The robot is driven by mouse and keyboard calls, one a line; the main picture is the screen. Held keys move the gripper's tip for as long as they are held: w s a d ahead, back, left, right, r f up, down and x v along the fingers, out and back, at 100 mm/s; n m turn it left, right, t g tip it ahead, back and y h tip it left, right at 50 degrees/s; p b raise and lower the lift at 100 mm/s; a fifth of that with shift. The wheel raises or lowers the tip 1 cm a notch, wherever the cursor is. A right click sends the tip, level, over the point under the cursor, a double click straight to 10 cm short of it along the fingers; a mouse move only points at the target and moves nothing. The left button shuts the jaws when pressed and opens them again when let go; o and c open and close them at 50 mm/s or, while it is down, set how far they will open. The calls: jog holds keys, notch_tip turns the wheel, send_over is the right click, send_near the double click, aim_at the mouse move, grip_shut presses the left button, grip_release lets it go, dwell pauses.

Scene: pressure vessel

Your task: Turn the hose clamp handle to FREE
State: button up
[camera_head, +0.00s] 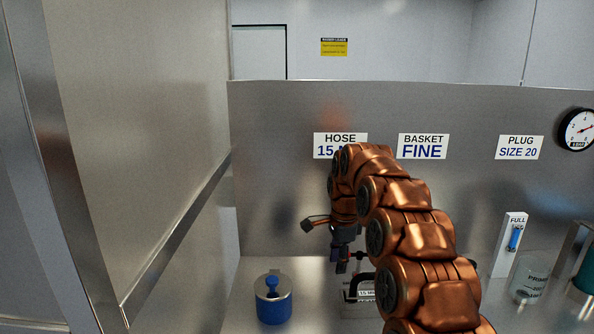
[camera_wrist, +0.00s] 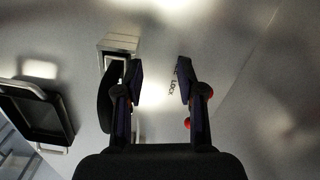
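My gripper (camera_head: 340,264) points down over the steel counter, in front of the back panel. In the wrist view my gripper (camera_wrist: 160,82) is open, with a clear gap between its fingers and nothing held. A "Lock" marking (camera_wrist: 173,82) shows beside the right finger. A dark curved piece (camera_wrist: 105,98) lies beside the left finger, partly hidden by it; I cannot tell whether it is the clamp handle. In the head view, a labelled block (camera_head: 367,293) with a black bent bar (camera_head: 352,287) stands below my gripper, partly hidden by my arm. No FREE marking is readable.
A blue lidded pot (camera_head: 272,307) stands left of the block. A glass beaker (camera_head: 530,280) and a FULL gauge (camera_head: 510,246) stand at the right.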

jog(key=s+d+r+n+p, duration=0.1)
jog(key=s+d+r+n, duration=0.2)
jog(key=s, duration=0.8)
jog(key=s+d+r+n, duration=0.1)
jog(key=s+r+n, duration=0.3)
jog(key=s, duration=0.7)
jog(key=s+d+f+n+g, duration=0.1)
jog(key=s+f+n, duration=0.2)
jog(key=s, duration=0.9)
jog(key=s+d+f+n+p, duration=0.1)
jog(key=s+n, duration=0.4)
jog(key=s, duration=0.8)
notch_tip(320, 180, down, 2)
jog(key=shift+s+d+n+g+h, duration=0.3)
jog(key=shift+d+n+g, duration=0.1)
jog(key=shift+d, duration=0.3)
